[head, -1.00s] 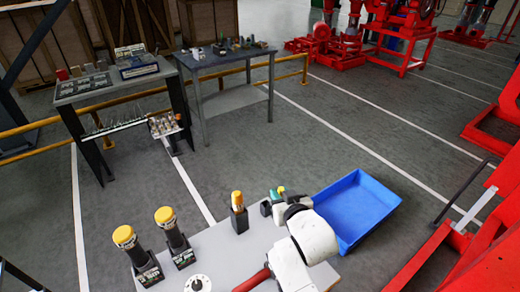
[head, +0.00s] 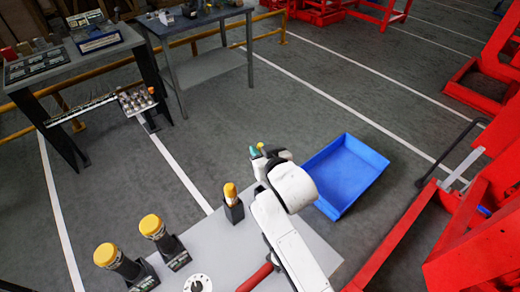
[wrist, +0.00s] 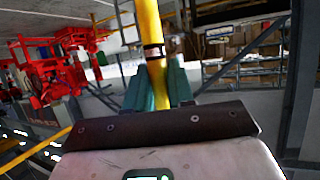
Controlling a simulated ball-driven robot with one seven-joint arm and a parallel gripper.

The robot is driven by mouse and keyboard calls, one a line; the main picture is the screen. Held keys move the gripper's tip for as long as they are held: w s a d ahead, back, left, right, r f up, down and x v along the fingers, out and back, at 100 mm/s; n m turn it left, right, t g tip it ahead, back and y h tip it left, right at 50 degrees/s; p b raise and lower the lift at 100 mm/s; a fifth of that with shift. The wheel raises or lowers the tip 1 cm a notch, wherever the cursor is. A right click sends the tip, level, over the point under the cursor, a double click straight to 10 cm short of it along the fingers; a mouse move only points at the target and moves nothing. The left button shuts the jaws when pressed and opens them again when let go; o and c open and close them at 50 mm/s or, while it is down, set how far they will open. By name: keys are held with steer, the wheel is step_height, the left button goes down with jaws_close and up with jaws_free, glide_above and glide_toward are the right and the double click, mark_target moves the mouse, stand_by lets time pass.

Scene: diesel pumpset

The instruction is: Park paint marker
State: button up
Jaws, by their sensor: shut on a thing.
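A yellow paint marker (wrist: 149,25) with a dark band stands between the teal fingers of my gripper (wrist: 158,88) in the wrist view. My gripper is shut on it. In the head view my gripper (head: 258,151) is small and partly hidden by my white wrist, with a bit of yellow showing at its tip. It appears above and right of a dark upright holder (head: 234,212) on the grey table. An orange-yellow topped item (head: 231,191) stands in that holder. The marker's lower end is hidden in the wrist view.
A blue tray (head: 345,178) lies right of my arm. Red machinery (head: 480,215) fills the right side. Two workbenches (head: 200,72) (head: 75,70) stand at the back left. Open floor lies between.

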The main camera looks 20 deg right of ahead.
step_height(320, 180, down, 13)
steer(key=b, duration=1)
steer(key=shift+f+b, duration=0.95)
steer(key=shift+f, duration=0.1)
stand_by(1.2)
steer(key=o, duration=1)
steer(key=shift+s, duration=0.1)
steer(key=shift+r, duration=0.1)
steer(key=v, duration=1)
steer(key=shift+s+r, duration=0.15)
steer(key=shift+s, duration=0.2)
